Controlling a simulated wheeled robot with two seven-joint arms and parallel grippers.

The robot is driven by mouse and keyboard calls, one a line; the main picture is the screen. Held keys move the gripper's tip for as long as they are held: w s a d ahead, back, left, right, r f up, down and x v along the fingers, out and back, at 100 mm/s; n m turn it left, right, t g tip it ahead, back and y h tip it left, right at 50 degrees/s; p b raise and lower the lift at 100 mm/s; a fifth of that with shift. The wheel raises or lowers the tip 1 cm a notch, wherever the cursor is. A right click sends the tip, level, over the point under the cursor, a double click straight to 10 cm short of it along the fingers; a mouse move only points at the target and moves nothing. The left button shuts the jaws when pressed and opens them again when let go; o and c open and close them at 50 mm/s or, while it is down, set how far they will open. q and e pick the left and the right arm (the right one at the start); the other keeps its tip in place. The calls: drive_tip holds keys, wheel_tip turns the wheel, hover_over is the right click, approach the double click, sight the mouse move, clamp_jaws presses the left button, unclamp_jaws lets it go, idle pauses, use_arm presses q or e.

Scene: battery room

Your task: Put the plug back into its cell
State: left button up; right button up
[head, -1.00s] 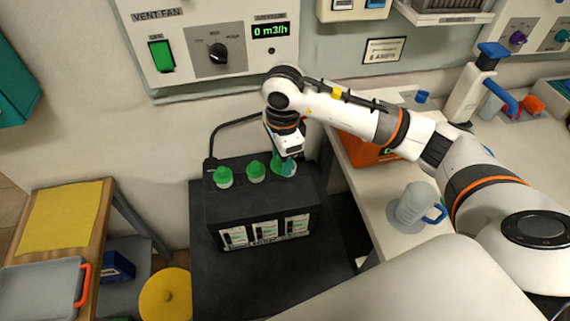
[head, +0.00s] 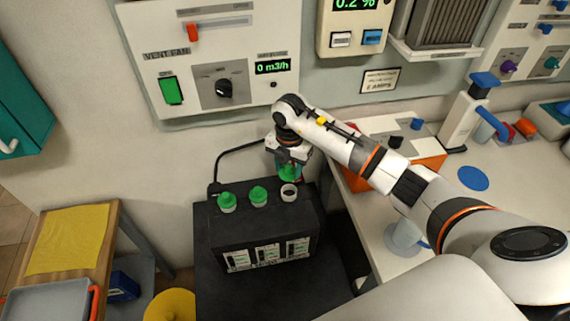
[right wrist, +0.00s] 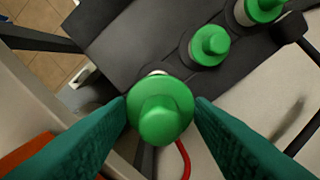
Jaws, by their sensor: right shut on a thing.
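A black battery (head: 262,228) stands on a dark stand, with a row of cell openings on top. Green plugs sit in the left cell (head: 227,202) and the middle cell (head: 258,196). The right cell (head: 289,192) is open, showing a pale rim with a dark hole. My right gripper (head: 288,168) is shut on a green plug (right wrist: 160,112), just above and behind the open cell in the head view. The teal fingers lie on both sides of the plug in the right wrist view, where the plug hides most of the opening. My left gripper is out of view.
A black cable (head: 236,152) runs behind the battery. To the right, a bench (head: 440,205) holds an orange-sided box (head: 428,165) and a clear mug (head: 406,234). The vent fan panel (head: 212,72) is on the wall. A wooden table (head: 103,232) stands at left.

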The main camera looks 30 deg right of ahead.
drive_tip(key=shift+d+f+m, duration=0.1)
drive_tip(key=shift+f+m, duration=0.15)
drive_tip(key=shift+m, duration=0.35)
drive_tip(key=shift+f, duration=0.15)
wheel_tip(320, 180, down, 6)
drive_tip(key=b, duration=0.5)
idle(0.8)
drive_tip(key=shift+f, duration=0.1)
idle(1.3)
drive_tip(key=o, duration=1)
